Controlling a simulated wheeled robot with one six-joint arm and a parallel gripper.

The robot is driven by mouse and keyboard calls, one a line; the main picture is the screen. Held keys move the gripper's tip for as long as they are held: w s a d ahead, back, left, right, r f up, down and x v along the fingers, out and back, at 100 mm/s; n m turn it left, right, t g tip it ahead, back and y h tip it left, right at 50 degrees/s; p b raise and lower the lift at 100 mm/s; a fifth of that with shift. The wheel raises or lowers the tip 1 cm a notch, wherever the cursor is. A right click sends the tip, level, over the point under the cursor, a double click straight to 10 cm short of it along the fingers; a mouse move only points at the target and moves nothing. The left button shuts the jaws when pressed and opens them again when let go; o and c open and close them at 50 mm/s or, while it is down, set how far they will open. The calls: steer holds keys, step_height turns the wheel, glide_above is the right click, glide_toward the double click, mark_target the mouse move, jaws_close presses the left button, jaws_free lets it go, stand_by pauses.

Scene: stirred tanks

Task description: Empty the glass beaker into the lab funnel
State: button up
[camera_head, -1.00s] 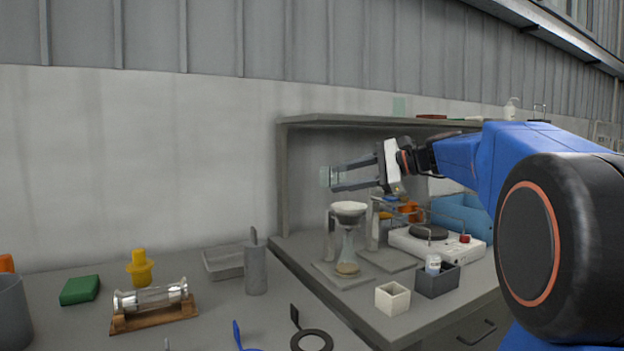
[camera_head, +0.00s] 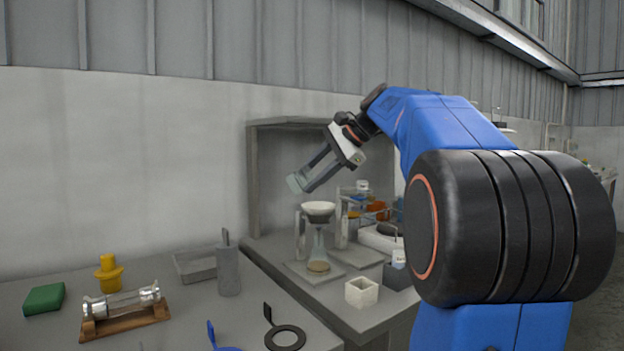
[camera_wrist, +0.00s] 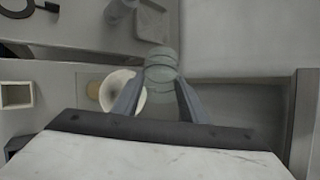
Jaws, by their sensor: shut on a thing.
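My gripper (camera_head: 308,178) is shut on a clear glass beaker (camera_head: 297,183), which is tilted and held above and slightly left of the funnel. The beaker also shows between the fingers in the wrist view (camera_wrist: 161,68). The white lab funnel (camera_head: 318,209) sits in the neck of a conical glass flask (camera_head: 319,250) with a tan bottom. In the wrist view the funnel (camera_wrist: 108,90) lies below and left of the beaker, partly hidden by a finger. I cannot tell whether anything is in the beaker or flowing from it.
A small white open box (camera_head: 361,292) and a dark box stand right of the flask. A hot plate (camera_head: 380,238) and orange items are behind. On the left bench are a grey tray (camera_head: 195,266), a grey bottle (camera_head: 228,270) and a black ring (camera_head: 285,338).

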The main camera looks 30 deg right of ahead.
steer(key=g+h, duration=0.1)
steer(key=r+g+h, duration=0.1)
steer(key=h, duration=0.1)
steer(key=n+g+h, duration=0.1)
steer(key=h, duration=0.1)
steer(key=shift+w+a+r+g, duration=0.15)
steer(key=shift+w+a+g, duration=0.15)
steer(key=shift+a+g, duration=0.1)
steer(key=shift+s+d+r+n+g+h, duration=0.1)
steer(key=shift+r+n+g+h, duration=0.2)
steer(key=shift+g+h, duration=0.7)
steer(key=shift+r+n+g+h, duration=0.1)
steer(key=shift+r+g+h, duration=0.4)
steer(key=shift+h, duration=0.9)
steer(key=shift+f, duration=0.15)
